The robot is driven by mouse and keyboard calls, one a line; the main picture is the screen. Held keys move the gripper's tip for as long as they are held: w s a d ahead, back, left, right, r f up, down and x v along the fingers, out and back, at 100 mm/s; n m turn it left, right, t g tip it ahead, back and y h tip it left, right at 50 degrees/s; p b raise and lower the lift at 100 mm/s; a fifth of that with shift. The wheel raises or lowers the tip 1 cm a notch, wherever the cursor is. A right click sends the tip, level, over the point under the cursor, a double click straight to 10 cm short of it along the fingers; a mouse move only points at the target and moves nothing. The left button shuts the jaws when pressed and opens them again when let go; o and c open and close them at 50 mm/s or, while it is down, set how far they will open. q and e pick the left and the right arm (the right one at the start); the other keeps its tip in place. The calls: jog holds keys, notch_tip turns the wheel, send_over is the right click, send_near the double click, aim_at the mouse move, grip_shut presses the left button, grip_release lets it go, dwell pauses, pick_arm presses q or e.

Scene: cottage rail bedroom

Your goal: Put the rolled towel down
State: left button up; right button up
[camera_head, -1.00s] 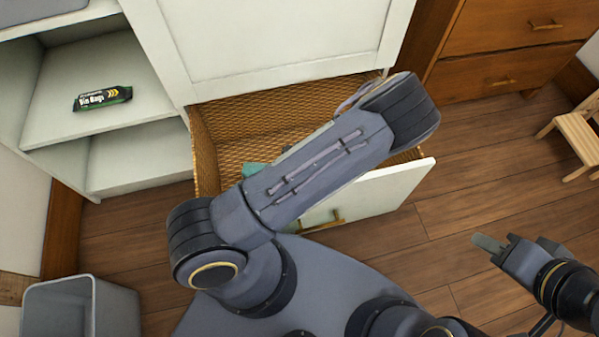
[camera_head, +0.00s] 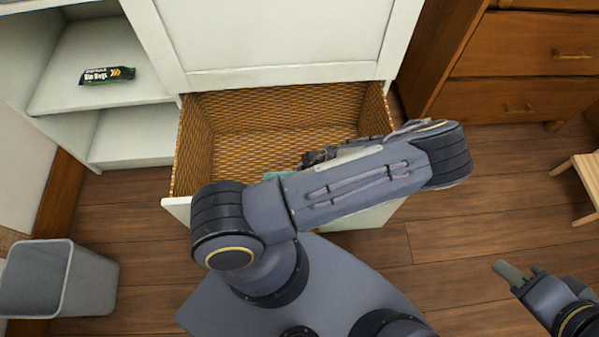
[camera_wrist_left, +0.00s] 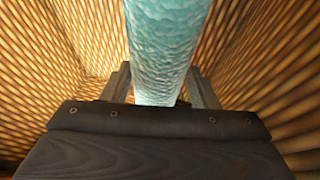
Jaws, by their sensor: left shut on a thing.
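The rolled towel is light teal and shows large at the top middle of the left wrist view (camera_wrist_left: 168,45). In the head view only a small teal patch (camera_head: 280,175) shows beside my left arm. My left gripper (camera_wrist_left: 160,75) is shut on the towel, one finger on each side. Wicker drawer walls (camera_wrist_left: 60,50) surround it. I cannot tell whether the towel touches the drawer bottom. The open drawer (camera_head: 245,105) has a woven lining, and my left arm covers its front right part. My right gripper (camera_head: 520,275) hangs empty over the floor at lower right; its jaw opening is unclear.
A shelf unit at left holds a black pack of bin bags (camera_head: 107,75). A grey bin (camera_head: 60,280) stands at lower left. A brown wooden dresser (camera_head: 520,55) and a wooden stool (camera_head: 583,185) are at right. Bare floor (camera_head: 450,220) lies between.

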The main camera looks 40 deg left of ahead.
pick_arm(q)
jog(key=shift+w+a+f, duration=0.15)
jog(key=shift+a+f, duration=0.05)
jog(key=a+f+b, duration=0.2)
jog(key=a+f, duration=0.1)
jog(key=a, duration=0.1)
jog(key=w+a+f+b, duration=0.1)
jog(key=a+f+b, duration=0.1)
jog(key=a+f, duration=0.1)
jog(key=a+f+b, duration=0.2)
jog(key=a+f, duration=0.1)
jog(key=a, duration=0.2)
jog(key=shift+w+a, duration=0.15)
jog(key=shift+a, duration=0.15)
jog(key=f+b, duration=0.3)
jog(key=shift+a+f, duration=0.3)
jog(key=shift+f, duration=0.1)
jog(key=shift+r, duration=0.1)
jog(key=o, duration=1)
jog(key=shift+o, duration=0.2)
